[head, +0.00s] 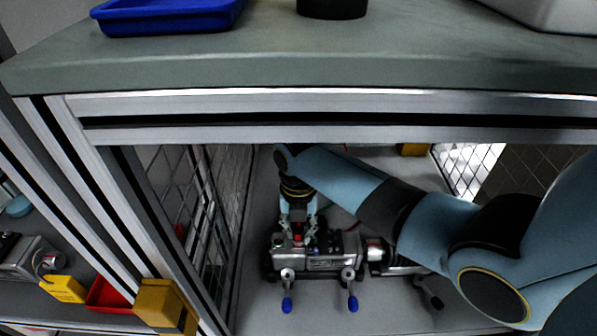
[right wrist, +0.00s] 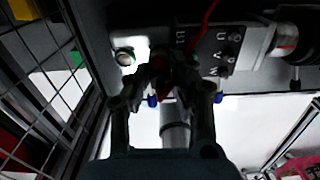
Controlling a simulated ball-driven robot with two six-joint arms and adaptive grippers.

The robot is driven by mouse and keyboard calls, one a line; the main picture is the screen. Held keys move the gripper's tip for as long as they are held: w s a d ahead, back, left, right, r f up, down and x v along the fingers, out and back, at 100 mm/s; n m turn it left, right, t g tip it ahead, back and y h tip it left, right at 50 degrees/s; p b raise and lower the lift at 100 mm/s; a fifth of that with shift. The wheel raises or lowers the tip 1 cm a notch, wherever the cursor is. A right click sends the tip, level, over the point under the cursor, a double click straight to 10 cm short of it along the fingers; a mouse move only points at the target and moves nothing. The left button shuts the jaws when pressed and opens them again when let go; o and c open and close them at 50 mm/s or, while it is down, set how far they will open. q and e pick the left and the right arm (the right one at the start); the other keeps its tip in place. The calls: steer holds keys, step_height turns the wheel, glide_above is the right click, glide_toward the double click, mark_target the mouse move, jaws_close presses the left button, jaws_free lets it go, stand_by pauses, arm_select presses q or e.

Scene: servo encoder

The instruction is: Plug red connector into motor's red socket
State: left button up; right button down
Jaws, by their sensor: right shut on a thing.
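The motor unit (head: 330,262) sits on the floor of the cell under the bench, with blue-tipped levers at its front. My right gripper (head: 298,226) points down at the left part of its top. In the right wrist view my right gripper (right wrist: 162,78) is shut on the small dark-red connector (right wrist: 163,64), just at the motor's dark face (right wrist: 215,45) with white letters. A red wire (right wrist: 209,14) runs beside it. The fingers and shadow hide the red socket, so I cannot tell whether the connector is in it. My left gripper is not in view.
The bench top (head: 300,68) and its metal frame (head: 330,134) lie above the reaching arm. A mesh panel (head: 205,215) stands left of the motor. A blue tray (head: 168,14) is on the bench. A yellow block (head: 165,304) is at the front-left post.

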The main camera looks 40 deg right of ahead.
steer(key=c, duration=1.1)
jaws_free()
step_height(320, 180, up, 12)
steer(key=shift+s+f, duration=0.1)
steer(key=shift+f, duration=0.05)
